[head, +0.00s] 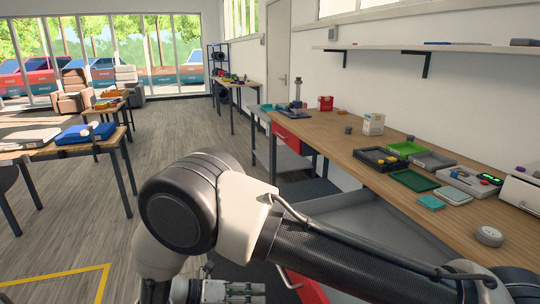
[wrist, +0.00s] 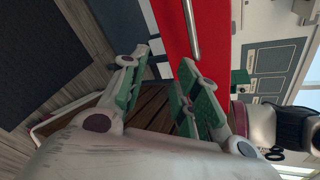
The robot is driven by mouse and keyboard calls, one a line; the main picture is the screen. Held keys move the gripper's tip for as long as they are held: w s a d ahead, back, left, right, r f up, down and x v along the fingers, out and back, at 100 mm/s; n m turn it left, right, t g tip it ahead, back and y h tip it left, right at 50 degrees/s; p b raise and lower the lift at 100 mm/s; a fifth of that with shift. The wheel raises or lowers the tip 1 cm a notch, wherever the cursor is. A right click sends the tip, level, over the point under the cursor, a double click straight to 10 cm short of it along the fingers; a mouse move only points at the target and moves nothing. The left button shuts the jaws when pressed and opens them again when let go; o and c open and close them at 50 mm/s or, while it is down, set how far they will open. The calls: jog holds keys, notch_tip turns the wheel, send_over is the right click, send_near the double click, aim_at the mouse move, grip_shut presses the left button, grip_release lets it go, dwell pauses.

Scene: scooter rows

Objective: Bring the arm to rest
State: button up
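My arm (head: 330,255) is bent across the lower middle of the head view, with its dark round joint near the centre. My gripper (wrist: 164,62) shows in the wrist view with two green-padded fingers apart and nothing between them. In the head view only part of the gripper shows at the bottom edge. A red panel with a metal handle (wrist: 192,30) stands beyond the fingertips in the wrist view; I cannot tell the distance.
A long wooden workbench (head: 340,140) runs along the right wall, with trays, a white box (head: 373,124) and a round gauge (head: 489,236) on it. A table with a blue case (head: 85,133) stands at left.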

jog(key=d+r+m+g+y, duration=0.6)
jog(key=d+r+m+y, duration=0.4)
jog(key=d+r+m, duration=1.15)
jog(key=s+d+r+m+t+y, duration=0.1)
jog(key=s+d+r+m+t, duration=0.1)
jog(key=d, duration=0.4)
jog(key=s+d+r+m+t+y, duration=0.1)
jog(key=s+d+r+m+t, duration=0.1)
jog(key=s+d+r+m, duration=0.2)
jog(key=s+d+r+m+t+y, duration=0.1)
jog(key=s+d+r+m+t, duration=0.1)
jog(key=d+r+m, duration=0.3)
jog(key=s+d+r, duration=0.1)
jog(key=d+r, duration=0.2)
jog(key=d, duration=0.2)
jog(key=shift+t+y, duration=0.3)
jog(key=shift+t, duration=0.1)
